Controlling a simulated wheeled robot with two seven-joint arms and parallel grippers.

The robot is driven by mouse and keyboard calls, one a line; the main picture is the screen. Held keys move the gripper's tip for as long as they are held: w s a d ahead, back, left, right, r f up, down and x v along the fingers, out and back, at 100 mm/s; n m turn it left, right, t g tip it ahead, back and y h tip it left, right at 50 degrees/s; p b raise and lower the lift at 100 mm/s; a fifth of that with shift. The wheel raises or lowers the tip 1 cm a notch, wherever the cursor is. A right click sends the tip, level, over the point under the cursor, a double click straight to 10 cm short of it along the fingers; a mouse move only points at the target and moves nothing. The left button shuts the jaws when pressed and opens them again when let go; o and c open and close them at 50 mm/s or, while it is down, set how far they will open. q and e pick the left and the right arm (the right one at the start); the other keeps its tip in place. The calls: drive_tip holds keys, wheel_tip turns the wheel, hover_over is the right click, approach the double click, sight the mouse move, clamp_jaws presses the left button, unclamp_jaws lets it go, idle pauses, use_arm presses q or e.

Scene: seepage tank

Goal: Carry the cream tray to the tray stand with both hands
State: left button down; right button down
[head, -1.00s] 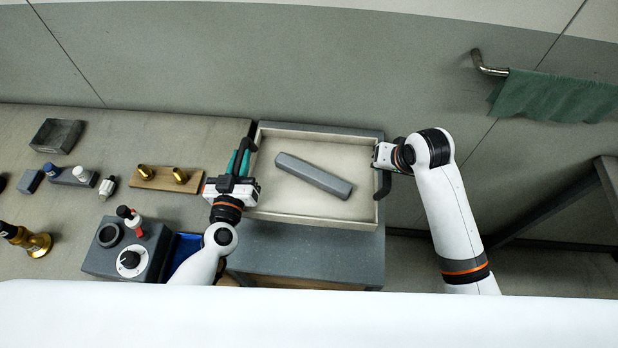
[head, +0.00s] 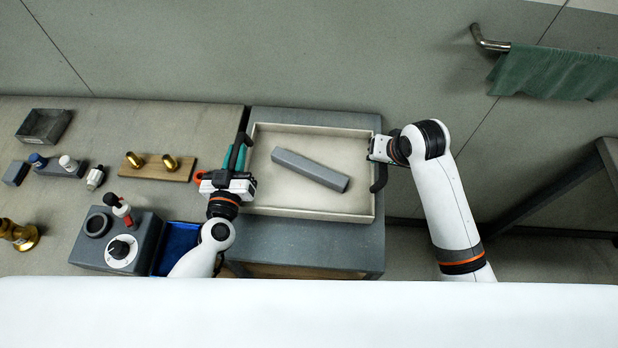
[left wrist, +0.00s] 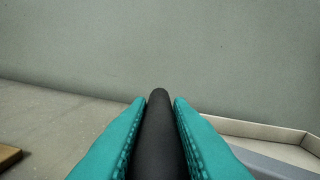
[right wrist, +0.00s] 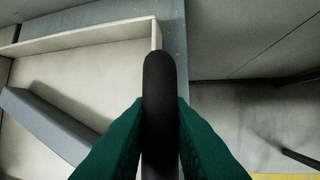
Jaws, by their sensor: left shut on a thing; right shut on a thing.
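The cream tray (head: 345,208) is a shallow rectangular tray with a grey bar (head: 310,170) lying at a slant in it. It has a dark handle at each short side. My left gripper (head: 238,160) is shut on the left handle (left wrist: 158,135). My right gripper (head: 378,165) is shut on the right handle (right wrist: 160,95). The tray is over the grey top of a stand (head: 310,232), which shows around it on several sides. I cannot tell whether the tray touches that top. The tray's corner also shows in the right wrist view (right wrist: 100,38).
A bench (head: 210,115) on the left holds a wooden block with brass pieces (head: 158,167), a grey control box (head: 115,242), a blue bin (head: 178,248), a dark tray (head: 44,126) and small bottles. A green towel (head: 555,72) hangs on a rail at the upper right.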

use_arm(q)
drive_tip(key=shift+a+f+b, duration=0.15)
drive_tip(key=shift+f+b, duration=0.15)
drive_tip(key=shift+f, duration=0.25)
use_arm(e)
drive_tip(key=shift+w+d+f, duration=0.1)
drive_tip(key=shift+d+f, duration=0.05)
drive_tip(key=shift+f, duration=0.35)
use_arm(q)
drive_tip(key=c, duration=1.4)
unclamp_jaws()
use_arm(e)
drive_tip(key=c, duration=1.4)
unclamp_jaws()
drive_tip(key=shift+r, duration=0.1)
use_arm(q)
drive_tip(key=shift+o, duration=0.5)
drive_tip(key=shift+r, duration=0.1)
use_arm(e)
drive_tip(key=shift+o, duration=0.3)
use_arm(q)
drive_tip(key=shift+s, duration=0.15)
